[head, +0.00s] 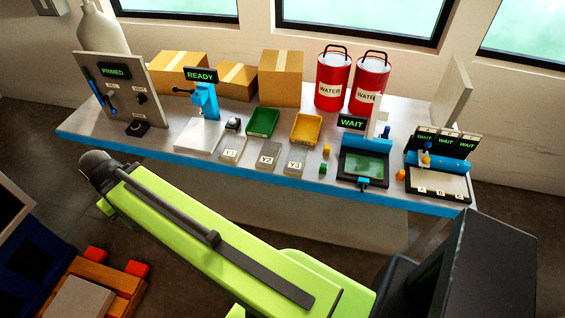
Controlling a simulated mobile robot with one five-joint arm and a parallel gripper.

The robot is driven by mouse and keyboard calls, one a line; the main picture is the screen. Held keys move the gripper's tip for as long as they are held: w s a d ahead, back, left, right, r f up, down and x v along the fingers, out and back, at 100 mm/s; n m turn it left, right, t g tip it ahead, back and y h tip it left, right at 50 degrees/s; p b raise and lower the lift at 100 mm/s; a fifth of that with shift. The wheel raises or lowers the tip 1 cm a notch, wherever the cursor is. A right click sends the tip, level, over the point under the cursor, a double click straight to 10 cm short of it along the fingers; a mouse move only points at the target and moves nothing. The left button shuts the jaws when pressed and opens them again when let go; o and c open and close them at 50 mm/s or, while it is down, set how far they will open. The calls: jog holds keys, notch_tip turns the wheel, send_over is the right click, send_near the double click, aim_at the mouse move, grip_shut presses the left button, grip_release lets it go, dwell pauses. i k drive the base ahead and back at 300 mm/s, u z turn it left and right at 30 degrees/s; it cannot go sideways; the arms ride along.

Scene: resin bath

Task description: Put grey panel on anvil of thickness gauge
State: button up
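A blue upright device with a black side handle and a green READY display stands left of centre on the bench. It looks like the thickness gauge (207,103). A flat pale plate (196,137) at its foot looks like the anvil, and nothing is seen lying on it. Several small flat greyish pieces lie right of it by the labels Y1, Y2 and Y3. The one at Y2 (269,149) looks grey, but I cannot tell which is the grey panel. My lime-green arm crosses the foreground below the bench. My gripper is not visible.
A green tray (263,122) and a yellow tray (306,128) sit mid-bench. Red water drums (332,80) and cardboard boxes (281,78) stand behind. A PRIMED panel (118,93) is at left. WAIT stations (364,165) fill the right. An orange pallet (117,280) is on the floor.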

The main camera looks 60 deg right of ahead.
aim_at(201, 132)
jog(key=z, duration=0.45)
jog(key=k, duration=0.25)
jog(key=u, duration=2.4)
jog(key=k, duration=1.15)
jog(key=z, duration=0.25)
